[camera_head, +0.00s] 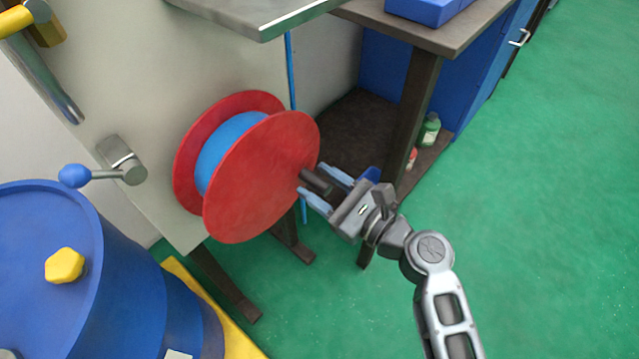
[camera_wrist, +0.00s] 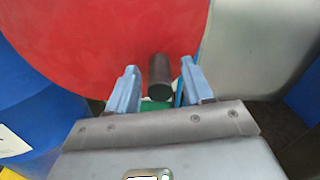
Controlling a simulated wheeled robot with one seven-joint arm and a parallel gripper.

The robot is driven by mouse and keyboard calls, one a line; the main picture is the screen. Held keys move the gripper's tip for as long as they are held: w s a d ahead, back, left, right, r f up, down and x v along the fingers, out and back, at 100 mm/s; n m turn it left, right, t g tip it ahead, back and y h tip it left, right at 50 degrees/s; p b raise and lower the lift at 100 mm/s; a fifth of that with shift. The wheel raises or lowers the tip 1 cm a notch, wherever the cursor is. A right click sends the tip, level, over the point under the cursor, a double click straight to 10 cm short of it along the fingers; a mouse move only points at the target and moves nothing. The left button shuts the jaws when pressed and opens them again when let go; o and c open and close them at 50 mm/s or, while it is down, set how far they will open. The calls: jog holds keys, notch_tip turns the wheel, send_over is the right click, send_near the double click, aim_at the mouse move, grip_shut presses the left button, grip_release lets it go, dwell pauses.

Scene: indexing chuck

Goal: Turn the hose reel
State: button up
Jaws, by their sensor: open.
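The hose reel (camera_head: 262,180) has red round side discs with a blue hose wound between them, and it is mounted on a light panel in the head view. A dark cylindrical handle (camera_head: 316,181) sticks out from its front disc near the right edge. My gripper (camera_head: 319,183) is open, with its two blue fingers on either side of the handle. In the wrist view, the handle (camera_wrist: 159,77) stands between the fingertips, with a visible gap to each finger. The red disc (camera_wrist: 110,40) fills the upper left behind it.
A blue drum (camera_head: 40,250) with a yellow cap stands at lower left. A blue-knobbed lever (camera_head: 75,176) is on the panel. A dark table leg (camera_head: 412,120) and shelf with small bottles (camera_head: 430,128) are behind my gripper. Green floor at right is clear.

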jog(key=shift+w+a, duration=0.15)
jog(key=shift+c, duration=0.3)
grip_shut()
dwell(0.3)
